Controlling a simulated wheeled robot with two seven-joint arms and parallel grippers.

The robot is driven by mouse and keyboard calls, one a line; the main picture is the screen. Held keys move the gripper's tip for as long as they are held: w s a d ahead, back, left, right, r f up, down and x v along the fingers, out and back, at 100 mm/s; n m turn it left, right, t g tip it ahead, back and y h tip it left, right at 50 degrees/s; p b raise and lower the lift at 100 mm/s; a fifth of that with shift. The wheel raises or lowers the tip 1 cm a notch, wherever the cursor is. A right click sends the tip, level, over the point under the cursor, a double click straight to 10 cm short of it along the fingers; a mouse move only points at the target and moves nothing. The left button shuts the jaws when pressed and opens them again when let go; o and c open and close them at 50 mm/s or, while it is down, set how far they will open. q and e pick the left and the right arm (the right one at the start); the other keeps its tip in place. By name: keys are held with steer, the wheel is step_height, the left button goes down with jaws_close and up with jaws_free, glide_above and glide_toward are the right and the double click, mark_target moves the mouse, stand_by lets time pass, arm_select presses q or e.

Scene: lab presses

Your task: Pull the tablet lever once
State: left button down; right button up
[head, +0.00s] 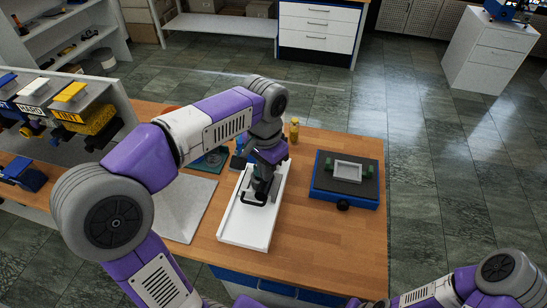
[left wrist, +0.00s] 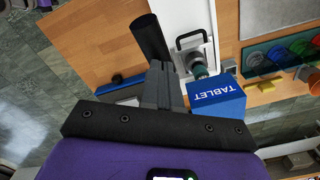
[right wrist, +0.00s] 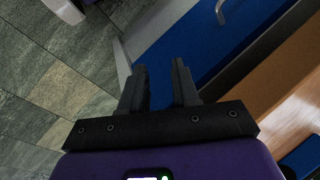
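The tablet press is a small metal press standing on a white base plate (head: 243,228) on the wooden bench. In the left wrist view, its blue box (left wrist: 217,97) is marked TABLET. The lever's black round grip (left wrist: 150,38) shows just beyond my left fingertips. My left gripper (left wrist: 166,66) is over the press, its fingers drawn together at the near end of the grip. Whether the grip is between the fingers or only behind them is hidden. In the head view, my left arm covers much of the press. My right gripper (right wrist: 160,72) is open and empty, low by the bench's blue front.
A blue and black device (head: 345,180) with a grey frame on top stands right of the press. A small yellow bottle (head: 294,131) stands behind. The bench's front right is clear.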

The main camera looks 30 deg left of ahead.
arm_select(q)
steer(key=shift+f+b, duration=2.35)
steer(key=shift+f, duration=1.1)
step_height(320, 180, up, 22)
steer(key=p, duration=2)
steer(key=shift+r, duration=0.1)
